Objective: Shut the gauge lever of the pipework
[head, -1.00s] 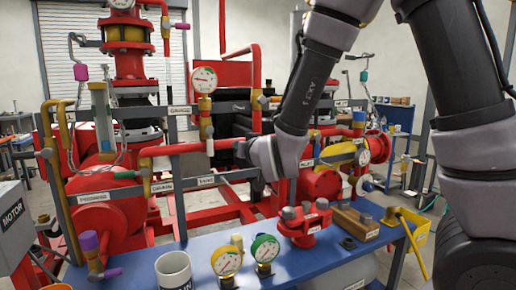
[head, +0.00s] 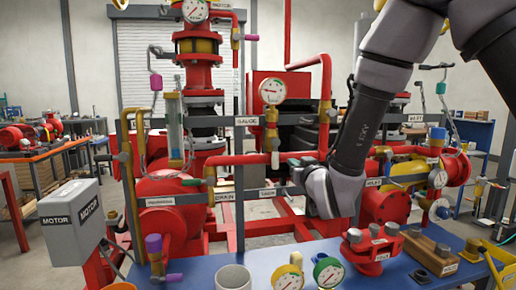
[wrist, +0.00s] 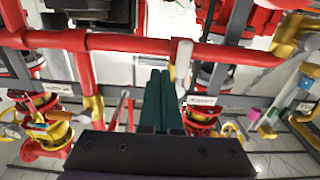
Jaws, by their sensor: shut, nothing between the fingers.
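The gauge (head: 272,91) is a white dial on a brass valve body above the red horizontal pipe (head: 232,160), beside a GAUGE label (head: 246,121). A pale lever handle (head: 275,160) hangs down below the brass body, across the red pipe. The wrist view shows what looks like this pale handle (wrist: 182,56), pointing down over the pipe. My gripper (wrist: 160,75) is shut and empty. Its dark green fingertips are just left of the handle there; whether they touch it I cannot tell. In the head view my wrist hides the fingers.
A blue bench (head: 205,271) in front carries a white mug (head: 233,278), two loose gauges (head: 327,271) and a red flanged part (head: 371,250). A grey rail (head: 225,196) runs below the red pipe. A grey MOTOR box (head: 72,208) stands at left.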

